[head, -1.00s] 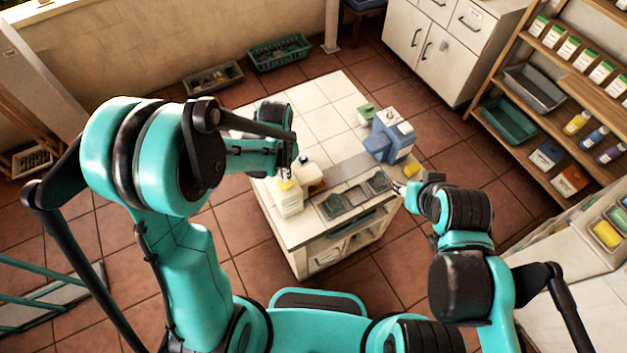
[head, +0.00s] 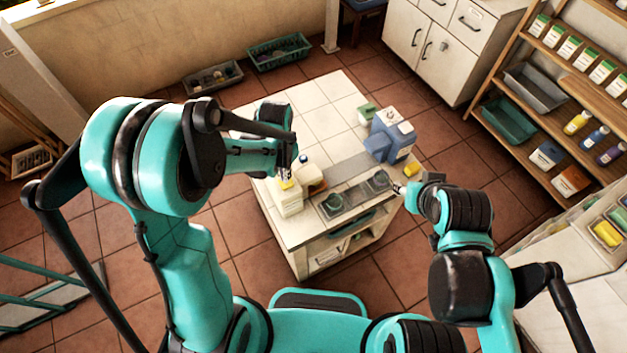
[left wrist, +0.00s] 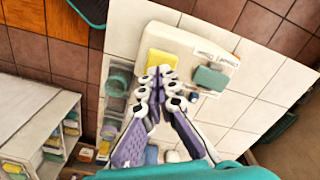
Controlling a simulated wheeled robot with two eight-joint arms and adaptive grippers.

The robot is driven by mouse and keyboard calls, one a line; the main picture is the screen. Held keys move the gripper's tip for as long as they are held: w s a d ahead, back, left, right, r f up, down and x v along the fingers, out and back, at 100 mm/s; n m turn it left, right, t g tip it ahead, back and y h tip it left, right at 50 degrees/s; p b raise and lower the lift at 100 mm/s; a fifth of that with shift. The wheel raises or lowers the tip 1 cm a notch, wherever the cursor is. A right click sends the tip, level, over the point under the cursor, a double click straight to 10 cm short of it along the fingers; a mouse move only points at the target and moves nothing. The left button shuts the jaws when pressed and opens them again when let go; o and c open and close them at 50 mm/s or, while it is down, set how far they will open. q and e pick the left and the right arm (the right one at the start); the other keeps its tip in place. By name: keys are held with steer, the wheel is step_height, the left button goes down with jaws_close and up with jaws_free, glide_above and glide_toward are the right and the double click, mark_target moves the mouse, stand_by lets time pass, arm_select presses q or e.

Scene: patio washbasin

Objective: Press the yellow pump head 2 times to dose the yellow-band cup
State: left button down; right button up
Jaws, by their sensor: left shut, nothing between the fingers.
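A cream dispenser bottle (head: 289,203) stands at the table's near left corner, with a small yellow part (head: 286,183) at its top. In the left wrist view a yellow block (left wrist: 162,63) shows on a cream body just beyond my fingertips. My left gripper (head: 286,175) is over the bottle top, fingers together and empty; it also shows in the left wrist view (left wrist: 161,76). Contact with the yellow part cannot be told. My right gripper (head: 398,188) is at the table's right edge, its jaws too small to read. Dark round vessels (head: 333,204) stand along the front; no yellow band is readable.
A second pale bottle (head: 309,177) stands close beside the cream one. Blue containers (head: 389,137) and a green item (head: 366,114) stand at the table's right side. The tiled tabletop (head: 322,105) behind is clear. A shelf rack (head: 560,85) stands at right.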

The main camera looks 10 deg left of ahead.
arm_select(q)
steer(key=shift+f+b, duration=1.3)
steer(key=shift+f, duration=0.15)
steer(key=shift+r, duration=0.25)
steer(key=shift+r+p, duration=1.05)
steer(key=shift+r, duration=0.4)
steer(key=shift+f, duration=0.2)
